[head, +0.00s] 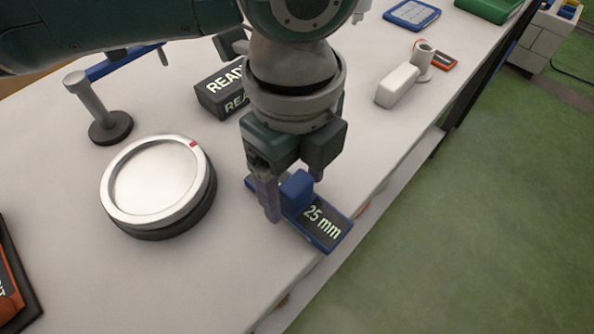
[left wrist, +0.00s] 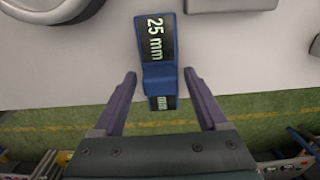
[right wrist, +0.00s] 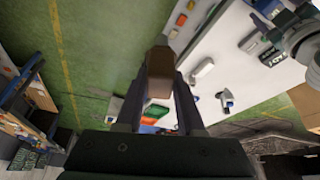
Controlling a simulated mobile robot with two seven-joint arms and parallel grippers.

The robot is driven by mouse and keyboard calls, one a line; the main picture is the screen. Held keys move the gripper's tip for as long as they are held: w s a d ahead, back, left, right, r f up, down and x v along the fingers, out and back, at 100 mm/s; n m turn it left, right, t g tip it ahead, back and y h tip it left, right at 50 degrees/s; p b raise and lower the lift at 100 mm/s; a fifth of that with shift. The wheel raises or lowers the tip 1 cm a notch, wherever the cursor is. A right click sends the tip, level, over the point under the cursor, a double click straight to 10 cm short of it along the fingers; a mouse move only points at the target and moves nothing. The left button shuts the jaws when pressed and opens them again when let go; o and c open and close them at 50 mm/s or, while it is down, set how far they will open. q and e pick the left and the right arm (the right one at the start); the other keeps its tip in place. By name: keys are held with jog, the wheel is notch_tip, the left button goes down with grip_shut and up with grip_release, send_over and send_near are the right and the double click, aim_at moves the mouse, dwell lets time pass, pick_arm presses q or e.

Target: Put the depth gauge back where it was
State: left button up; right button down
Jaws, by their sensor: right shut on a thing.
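The blue gauge (head: 336,233) with a black "25 mm" label lies by the edge of the white bench in the head view. It also shows in the left wrist view (left wrist: 144,57), where its near end appears against the green floor. My left gripper (head: 294,196) points down at it, one finger on each side of its raised blue block (head: 297,187). In the left wrist view the left fingers (left wrist: 160,75) are apart, with gaps beside the gauge. My right gripper (right wrist: 161,80) is shut on a brown block (right wrist: 160,62), seen only in the right wrist view, away from the bench.
A round silver dial (head: 150,180) with a red mark sits left of the gauge. A dark "READY" block (head: 213,98) stands behind. A post on a dark base (head: 110,128) is at left. A white block (head: 397,85) lies farther back. Green floor (head: 470,220) is beyond the edge.

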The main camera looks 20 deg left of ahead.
aim_at(296, 183)
pick_arm(q)
notch_tip(296, 183, up, 12)
jog(key=p, duration=0.2)
pick_arm(e)
notch_tip(296, 183, up, 2)
jog(key=shift+r, duration=0.15)
pick_arm(q)
jog(key=s+d+f+n+t+h, duration=0.25)
jog(key=s+d+n+h, duration=0.2)
jog(key=n, duration=0.35)
jog(key=s+a+f+n+y, duration=0.1)
jog(key=s+a+n, duration=0.1)
jog(key=a+n, duration=0.2)
jog(key=s+a+f+n+y, duration=0.1)
jog(key=s+a+n+y, duration=0.1)
jog(key=s+a+n, duration=0.1)
jog(key=s+a+f+n+t+y, duration=0.1)
jog(key=s+a+n, duration=0.1)
jog(key=a+n, duration=0.3)
jog(key=shift+s+a, duration=0.35)
jog(key=shift+a, duration=0.55)
